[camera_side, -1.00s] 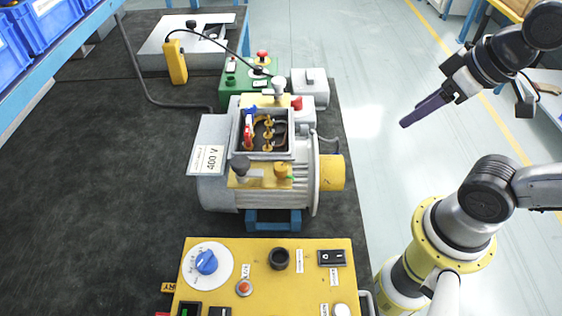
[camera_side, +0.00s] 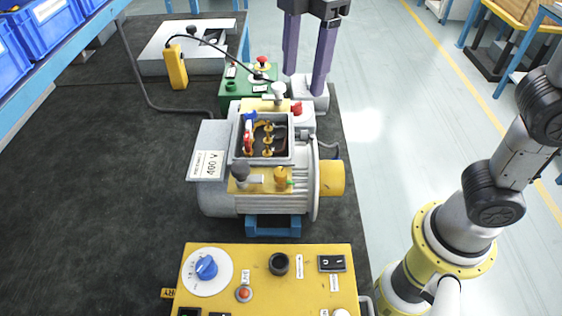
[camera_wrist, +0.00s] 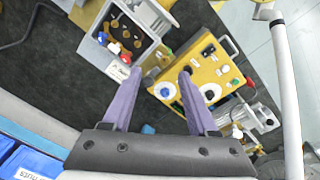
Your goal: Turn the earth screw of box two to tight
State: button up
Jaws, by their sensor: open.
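The grey motor (camera_side: 255,203) carries an open terminal box (camera_side: 240,155) with brass studs, a red part and a blue part inside. The open box (camera_wrist: 158,55) also shows in the wrist view. My gripper (camera_side: 305,84) is open and empty, fingers pointing down behind the motor, seen in front of a grey box (camera_side: 319,103). It touches nothing that I can make out.
A yellow control panel (camera_side: 225,255) with a blue dial stands at the front. A green box (camera_side: 240,85) with a red button stands behind the motor. A yellow handheld unit (camera_side: 177,66) and its cable lie at back left. The dark mat (camera_side: 90,200) is clear at left.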

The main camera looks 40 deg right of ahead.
aim_at(281, 171)
jog(key=shift+n+g, duration=0.3)
jog(key=shift+n, duration=0.3)
jog(key=a+f, duration=0.1)
jog(key=f, duration=0.4)
jog(key=a+f, duration=0.2)
jog(key=f, duration=0.4)
jog(key=a+f, duration=0.1)
jog(key=f, duration=0.4)
jog(key=shift+a+f, duration=0.2)
jog(key=shift+a, duration=0.05)
grip_shut()
